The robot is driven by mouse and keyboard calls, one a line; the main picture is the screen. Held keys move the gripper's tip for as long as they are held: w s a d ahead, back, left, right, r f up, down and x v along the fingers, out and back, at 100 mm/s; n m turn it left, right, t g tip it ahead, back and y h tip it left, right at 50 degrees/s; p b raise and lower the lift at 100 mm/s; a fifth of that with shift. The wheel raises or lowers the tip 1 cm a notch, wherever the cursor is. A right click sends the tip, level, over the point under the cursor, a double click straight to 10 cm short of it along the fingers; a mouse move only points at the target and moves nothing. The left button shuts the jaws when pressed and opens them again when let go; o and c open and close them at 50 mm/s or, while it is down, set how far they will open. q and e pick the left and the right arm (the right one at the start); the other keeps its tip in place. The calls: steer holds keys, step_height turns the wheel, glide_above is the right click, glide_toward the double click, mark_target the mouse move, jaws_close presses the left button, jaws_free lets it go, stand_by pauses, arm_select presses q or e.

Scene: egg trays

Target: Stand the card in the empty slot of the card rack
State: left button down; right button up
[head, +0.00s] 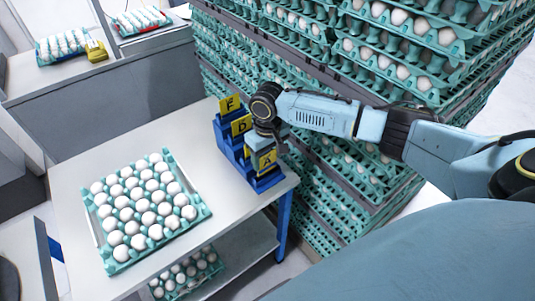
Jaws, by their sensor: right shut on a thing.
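The blue stepped card rack (264,183) stands at the right end of the white table. Yellow cards show in it: a card marked F (230,104) at the back, a card marked D (242,125) before it, and a card marked A (267,159) at the front. My right gripper (276,146) points down over the rack, directly above the A card, and is shut on a yellow card. Its wrist hides the fingertips and part of the rack, so I cannot tell how deep the held card sits. My left gripper is not in view.
A teal tray (117,266) full of white eggs lies on the table (205,222), left of the rack. Tall stacks of teal egg trays (345,190) stand close behind the rack on the right. More eggs sit on the lower shelf (245,245).

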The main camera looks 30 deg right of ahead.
mark_target(268, 164)
steer(key=shift+f+b, duration=0.4)
steer(key=shift+f, duration=1.25)
steer(key=o, duration=1)
steer(key=shift+o, duration=0.2)
step_height(268, 164, up, 13)
steer(key=p, duration=0.1)
steer(key=shift+r, duration=0.2)
